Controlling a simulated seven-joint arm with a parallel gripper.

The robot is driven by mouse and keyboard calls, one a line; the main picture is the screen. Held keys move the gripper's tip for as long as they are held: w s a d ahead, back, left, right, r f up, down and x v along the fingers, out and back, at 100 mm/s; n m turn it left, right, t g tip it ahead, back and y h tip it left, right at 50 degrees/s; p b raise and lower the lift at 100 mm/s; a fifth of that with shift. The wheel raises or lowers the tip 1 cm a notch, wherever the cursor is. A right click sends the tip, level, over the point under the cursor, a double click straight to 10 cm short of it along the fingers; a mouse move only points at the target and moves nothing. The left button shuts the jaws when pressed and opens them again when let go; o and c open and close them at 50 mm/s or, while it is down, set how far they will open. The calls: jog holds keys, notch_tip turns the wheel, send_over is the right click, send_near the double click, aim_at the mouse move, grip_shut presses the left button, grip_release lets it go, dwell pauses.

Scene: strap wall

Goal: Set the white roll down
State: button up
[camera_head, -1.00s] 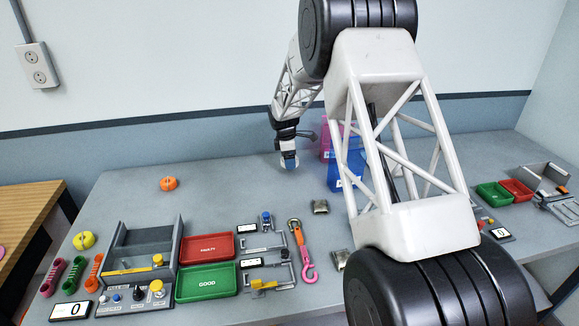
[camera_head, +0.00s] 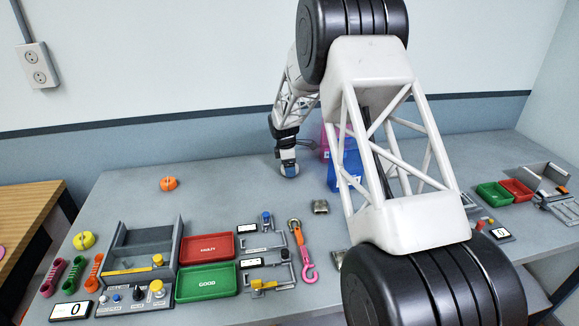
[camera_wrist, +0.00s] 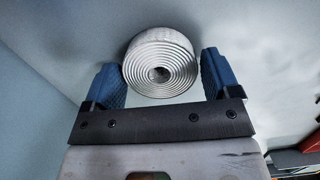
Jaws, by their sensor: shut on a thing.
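The white roll (camera_wrist: 160,52) is a coiled strap, seen end-on with its spiral and dark centre hole in the wrist view. My gripper (camera_wrist: 161,75) has one blue finger on each side of the roll and is shut on it. In the head view my gripper (camera_head: 289,172) is low over the back middle of the table (camera_head: 225,185), left of the blue bin. The roll is too small and covered there to make out clearly. I cannot tell whether it touches the table.
A blue bin (camera_head: 346,172) and a pink bin (camera_head: 325,145) stand just right of my gripper. An orange roll (camera_head: 168,184) lies to the left. Red (camera_head: 207,247) and green (camera_head: 208,281) trays are nearer. The table between the orange roll and my gripper is clear.

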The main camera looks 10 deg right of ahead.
jog(key=shift+f, duration=0.15)
jog(key=o, duration=0.8)
notch_tip(320, 180, up, 12)
jog(key=a, duration=0.1)
jog(key=shift+a, duration=0.2)
jog(key=shift+w, duration=0.1)
dwell(0.4)
